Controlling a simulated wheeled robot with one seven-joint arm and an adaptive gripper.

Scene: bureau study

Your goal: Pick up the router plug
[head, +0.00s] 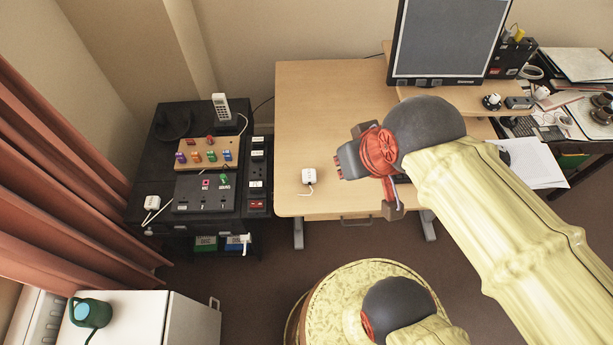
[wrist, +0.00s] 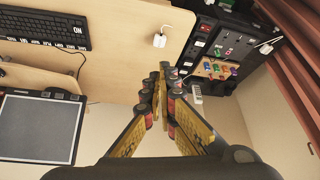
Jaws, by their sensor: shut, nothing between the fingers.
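A white plug with a short cord (head: 309,175) sits on the bare wooden desk top, left of my gripper. It also shows in the wrist view (wrist: 160,40), beyond my fingertips and apart from them. A second white plug with a cord (head: 152,202) sits on the near left corner of the black cabinet; it shows in the wrist view too (wrist: 266,48). I cannot read a label telling which is the router plug. My gripper (head: 339,167) is above the desk, right of the first plug. In the wrist view its fingers (wrist: 160,82) are shut and empty.
The black cabinet (head: 168,225) holds a socket panel (head: 204,195), a board of coloured plugs (head: 208,154) and a white phone (head: 221,108). A monitor (head: 445,45) stands behind my arm. A round stool (head: 330,300) is in front of the desk.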

